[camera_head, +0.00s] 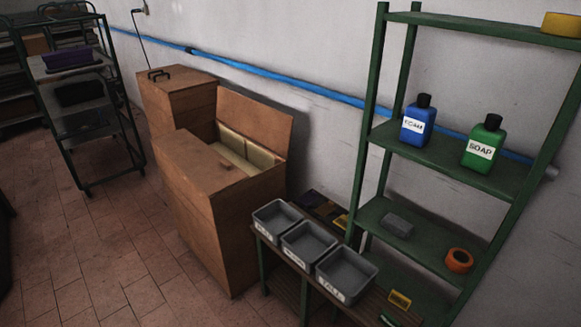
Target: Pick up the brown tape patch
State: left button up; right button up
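I cannot make out a brown tape patch for certain. A small light-brown piece (226,165) lies on the top edge of the open wooden box (215,225), near its pale-lined opening; it is too small to tell what it is. An orange ring (459,260), like a tape roll, lies on a lower board of the green shelf. Neither of my grippers is in view.
The green shelf (450,160) holds a blue bottle (416,125) and a green soap bottle (484,143). Grey bins (344,277) stand on a low bench before it. A closed wooden box (180,100) and dark rack (80,90) stand left. The tiled floor (110,250) is clear.

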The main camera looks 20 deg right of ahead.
aim_at(323, 209)
jog(key=i+j+z, duration=0.1)
jog(key=z, duration=0.3)
jog(key=j+z, duration=0.25)
jog(key=z, duration=0.15)
jog(key=i, duration=0.05)
